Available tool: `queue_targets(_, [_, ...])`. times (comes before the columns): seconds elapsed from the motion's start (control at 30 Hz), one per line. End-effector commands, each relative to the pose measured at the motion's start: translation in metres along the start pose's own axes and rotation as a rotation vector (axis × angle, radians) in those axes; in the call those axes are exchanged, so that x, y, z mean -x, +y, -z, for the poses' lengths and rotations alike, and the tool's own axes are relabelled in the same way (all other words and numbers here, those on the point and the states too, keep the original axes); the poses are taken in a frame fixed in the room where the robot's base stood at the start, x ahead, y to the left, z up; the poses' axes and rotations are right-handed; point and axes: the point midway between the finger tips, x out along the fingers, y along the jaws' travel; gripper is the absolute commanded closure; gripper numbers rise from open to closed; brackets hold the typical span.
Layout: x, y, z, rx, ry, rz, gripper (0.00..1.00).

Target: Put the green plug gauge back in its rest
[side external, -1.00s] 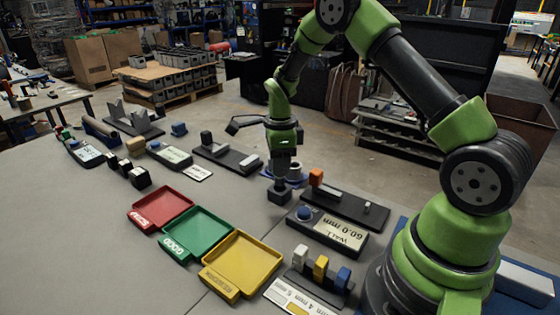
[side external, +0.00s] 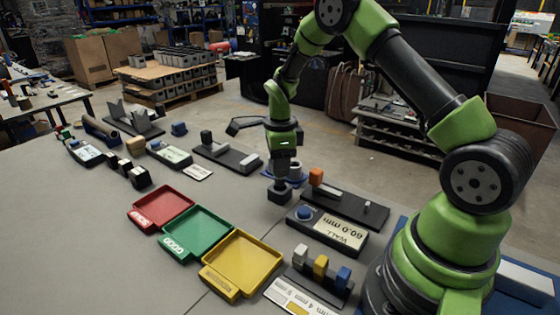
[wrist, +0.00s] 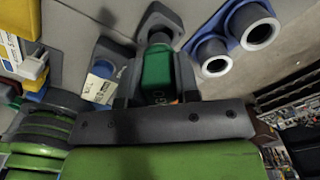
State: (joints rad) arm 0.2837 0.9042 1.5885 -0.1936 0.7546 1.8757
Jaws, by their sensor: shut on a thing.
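The green plug gauge (wrist: 157,68) sits between the two fingers of my gripper (wrist: 157,84) in the wrist view, and the gripper is shut on it. A short grey end of the gauge (wrist: 160,38) points to a dark grey block (wrist: 158,16), which looks like the rest. The fingers and the plate hide part of the gauge. In the side view my gripper (side external: 281,176) points down right over the dark block (side external: 279,193). The gauge cannot be made out there, and I cannot tell whether its end is inside the block.
A blue holder with two pale rings (wrist: 234,40) is close beside the gripper. A dark fixture with an orange part (side external: 316,177) and the wall gauge box (side external: 328,230) stand right of it. Red (side external: 137,224), green (side external: 174,250) and yellow (side external: 218,286) trays lie in front.

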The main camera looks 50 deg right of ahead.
Motion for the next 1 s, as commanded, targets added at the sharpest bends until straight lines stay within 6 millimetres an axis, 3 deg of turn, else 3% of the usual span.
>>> queue_targets(1.0, [-0.02, 0.0, 0.0, -0.001, -0.001, 0.0, 1.0])
